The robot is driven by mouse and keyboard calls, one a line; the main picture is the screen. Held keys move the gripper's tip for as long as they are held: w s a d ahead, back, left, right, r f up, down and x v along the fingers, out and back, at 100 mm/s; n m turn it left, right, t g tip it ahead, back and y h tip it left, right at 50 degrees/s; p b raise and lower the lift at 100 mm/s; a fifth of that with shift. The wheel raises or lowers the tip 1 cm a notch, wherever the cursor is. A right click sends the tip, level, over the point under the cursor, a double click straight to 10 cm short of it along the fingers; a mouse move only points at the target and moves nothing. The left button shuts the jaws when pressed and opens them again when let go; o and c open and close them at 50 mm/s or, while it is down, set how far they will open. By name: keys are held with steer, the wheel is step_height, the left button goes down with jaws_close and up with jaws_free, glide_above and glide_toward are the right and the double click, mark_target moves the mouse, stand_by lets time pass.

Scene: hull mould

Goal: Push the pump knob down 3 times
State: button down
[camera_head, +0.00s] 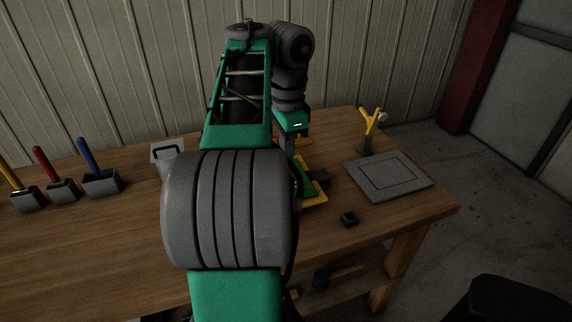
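My arm fills the middle of the view and hides much of the bench. Its wrist ends in a green block, with a narrow grey part of my gripper (287,144) pointing down below it. The fingertips are hidden or too small to make out, so I cannot tell whether they are open. Just beneath is a partly hidden device with a yellow base (315,197), a green body and a dark part on its right side. It may be the pump. I cannot make out its knob, nor whether the gripper touches it.
On the wooden bench (90,260), a grey square plate (410,186) lies right of the device, with a yellow forked stand (370,124) behind it. A small black block (349,219) sits near the front edge. Grey holders with coloured handles (88,155) stand at left.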

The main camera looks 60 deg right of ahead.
steer(key=shift+f+b, duration=0.8)
step_height(320, 180, up, 3)
steer(key=p, duration=0.3)
steer(key=shift+r, duration=0.1)
